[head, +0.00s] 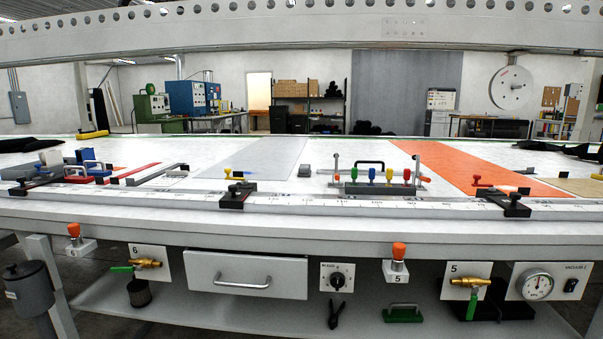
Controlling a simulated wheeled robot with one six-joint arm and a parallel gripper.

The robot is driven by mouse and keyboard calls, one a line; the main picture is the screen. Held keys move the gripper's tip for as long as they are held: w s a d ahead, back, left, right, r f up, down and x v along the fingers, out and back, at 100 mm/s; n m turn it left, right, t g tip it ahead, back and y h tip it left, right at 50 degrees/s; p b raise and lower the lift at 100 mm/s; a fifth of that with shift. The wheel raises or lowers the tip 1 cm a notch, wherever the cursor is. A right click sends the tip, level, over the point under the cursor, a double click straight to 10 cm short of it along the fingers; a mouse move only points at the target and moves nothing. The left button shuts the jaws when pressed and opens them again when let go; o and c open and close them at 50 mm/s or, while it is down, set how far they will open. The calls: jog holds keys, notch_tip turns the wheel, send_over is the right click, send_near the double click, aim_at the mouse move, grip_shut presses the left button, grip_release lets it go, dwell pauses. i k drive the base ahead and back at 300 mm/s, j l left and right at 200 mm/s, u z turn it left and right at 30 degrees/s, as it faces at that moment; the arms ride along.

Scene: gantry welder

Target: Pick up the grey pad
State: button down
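A small dark grey block (305,171) lies on the white table top (345,152), left of a rack with coloured knobs. It may be the grey pad, but it is too small to tell for sure. A flat light grey sheet (262,152) lies behind and to the left of it. My gripper is not in view, and nothing held shows.
A long scale rail (340,203) with black clamps (235,196) runs along the table's front. The knob rack (378,180) stands right of the block. An orange strip (455,167) lies farther right. Handled tools (90,172) crowd the left. A perforated beam (300,28) spans overhead. A drawer (245,274) and valves sit below.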

aim_at(304, 171)
jog(key=i+l+u, duration=0.2)
jog(key=i, duration=2.25)
jog(key=j, duration=0.15)
